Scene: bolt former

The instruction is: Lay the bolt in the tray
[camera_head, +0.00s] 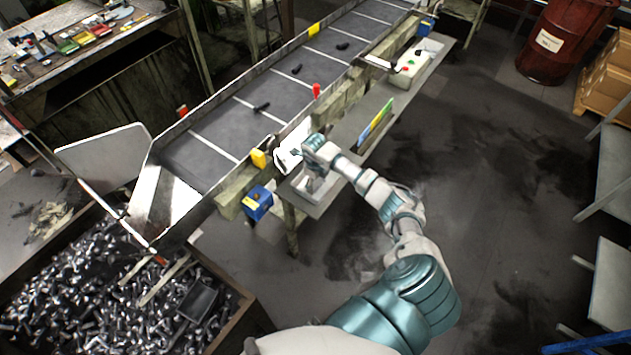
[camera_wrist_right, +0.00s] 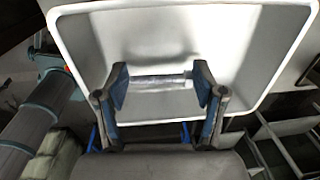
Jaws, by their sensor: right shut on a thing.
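My right gripper (camera_head: 290,157) is over the near end of the bench beside the conveyor. In the right wrist view my right gripper (camera_wrist_right: 161,88) is shut on a silver bolt (camera_wrist_right: 158,81), which lies crosswise between the two fingers. The bolt is in front of the white tray (camera_wrist_right: 200,20), which fills much of that view. I cannot tell whether the bolt touches the tray floor. My left gripper is not in view.
The conveyor (camera_head: 220,125) carries several dark bolts and ends over a bin of loose bolts (camera_head: 90,290).

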